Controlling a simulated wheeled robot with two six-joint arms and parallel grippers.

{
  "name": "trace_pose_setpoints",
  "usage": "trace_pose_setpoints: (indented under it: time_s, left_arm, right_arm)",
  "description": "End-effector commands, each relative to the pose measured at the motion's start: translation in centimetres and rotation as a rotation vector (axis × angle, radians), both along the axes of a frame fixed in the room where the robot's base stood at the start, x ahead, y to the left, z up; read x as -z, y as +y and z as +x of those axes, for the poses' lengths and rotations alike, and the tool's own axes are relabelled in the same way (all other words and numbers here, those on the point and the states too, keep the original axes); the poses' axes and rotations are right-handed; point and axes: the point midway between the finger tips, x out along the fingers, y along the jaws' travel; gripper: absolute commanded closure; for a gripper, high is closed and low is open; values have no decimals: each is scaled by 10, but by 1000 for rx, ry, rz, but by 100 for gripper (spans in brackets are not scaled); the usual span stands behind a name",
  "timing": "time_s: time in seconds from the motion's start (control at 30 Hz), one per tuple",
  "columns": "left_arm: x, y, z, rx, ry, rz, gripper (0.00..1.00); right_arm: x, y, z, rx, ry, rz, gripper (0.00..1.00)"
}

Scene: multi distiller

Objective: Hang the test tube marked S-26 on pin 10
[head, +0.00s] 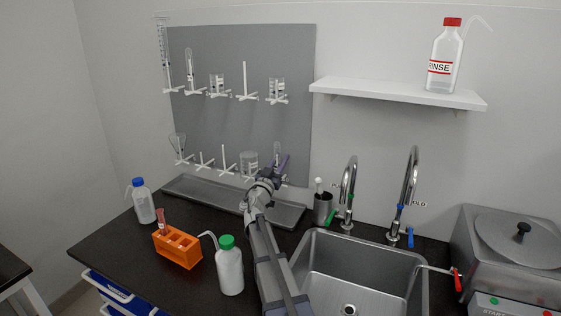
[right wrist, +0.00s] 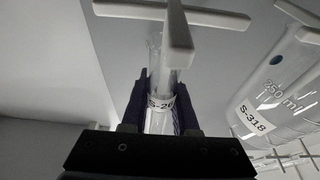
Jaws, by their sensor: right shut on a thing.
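My right gripper (head: 279,166) is at the right end of the lower pin row on the grey drying board (head: 300,100). It is shut on a clear test tube (head: 277,148). In the right wrist view the tube (right wrist: 158,85) stands between the dark fingers (right wrist: 160,105), and its label reads "S-2" with the last character partly hidden. A white pin with a crossbar (right wrist: 179,35) overlaps the tube's upper part in that view; I cannot tell whether the tube is around the pin or beside it. The pin's number is not legible. My left gripper is not in view.
A beaker marked S-318 (right wrist: 275,95) hangs close beside the gripper; it also shows in the head view (head: 249,161). Other glassware and bare pins (head: 224,158) fill the board. A metal drip tray (head: 205,198) lies below. The sink (head: 345,268) is to the right.

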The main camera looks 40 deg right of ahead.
Motion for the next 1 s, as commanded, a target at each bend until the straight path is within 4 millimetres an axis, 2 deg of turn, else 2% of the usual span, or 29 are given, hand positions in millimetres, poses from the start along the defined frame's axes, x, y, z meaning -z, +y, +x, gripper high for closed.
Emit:
trace_pose_setpoints:
  time_s: [0.13,0.43,0.47,0.7,0.77,1.0]
  left_arm:
    - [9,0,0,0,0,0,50]
    - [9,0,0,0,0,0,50]
    - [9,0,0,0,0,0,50]
    - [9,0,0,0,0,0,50]
    - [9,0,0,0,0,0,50]
    - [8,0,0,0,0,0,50]
  right_arm:
    - [9,0,0,0,0,0,100]
    - [9,0,0,0,0,0,100]
    - [9,0,0,0,0,0,69]
    - [9,0,0,0,0,0,42]
    - [9,0,0,0,0,0,37]
    - [8,0,0,0,0,0,37]
